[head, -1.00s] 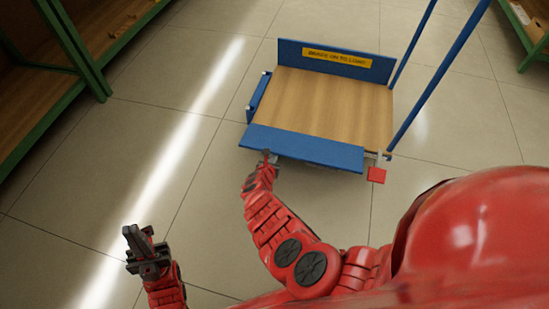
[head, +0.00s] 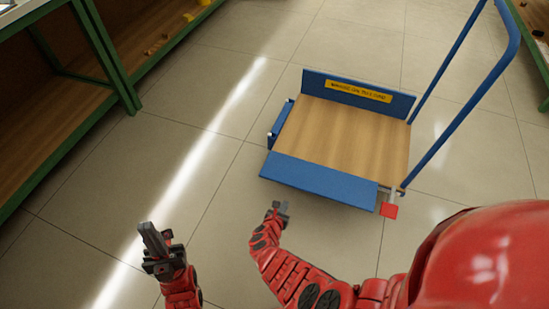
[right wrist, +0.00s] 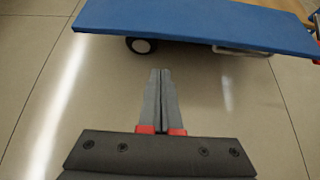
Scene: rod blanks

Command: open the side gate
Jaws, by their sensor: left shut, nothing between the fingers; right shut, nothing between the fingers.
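The blue trolley has a wooden deck (head: 345,135) and a blue panel, the side gate (head: 318,180), along its near side. The gate reaches outward from the deck's near edge; its exact angle is hard to tell. It also spans the top of the right wrist view (right wrist: 190,22). A red tab (head: 389,210) sits at the trolley's near right corner, beside the gate's end. My right gripper (head: 280,206) is shut and empty, just short of the gate's near edge and apart from it. My left gripper (head: 152,238) is shut and empty above the floor, further left.
A back panel with a yellow label (head: 358,92) stands upright on the trolley's far side. A small blue side piece (head: 281,120) is at its left. A tall blue handle (head: 465,110) rises at its right. Green-framed shelving (head: 105,60) stands at left. The floor between is clear.

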